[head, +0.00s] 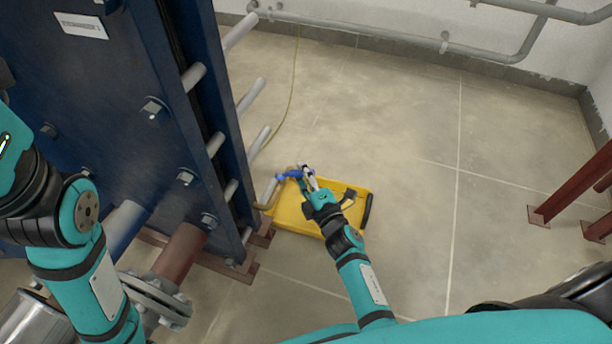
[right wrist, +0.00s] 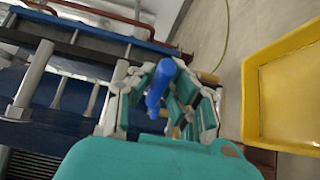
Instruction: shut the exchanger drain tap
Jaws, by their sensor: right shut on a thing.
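The exchanger (head: 110,130) is the big dark blue plate block at the left of the head view. Its drain tap shows a blue lever handle (head: 287,175) low beside the block's right side, above a yellow tray. My right gripper (head: 306,176) is at this handle. In the right wrist view the blue handle (right wrist: 158,84) sits between the fingers of my right gripper (right wrist: 168,98), which is shut on it. A bit of brass-coloured tap or pipe (right wrist: 207,77) shows behind the fingers; the rest of the tap body is hidden. My left gripper is out of view.
The yellow tray (head: 345,188) lies on the floor under the tap, also in the right wrist view (right wrist: 255,105). Grey tie bars (head: 251,97) stick out of the exchanger. Red-brown steel legs (head: 570,185) stand at right. The floor between is clear.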

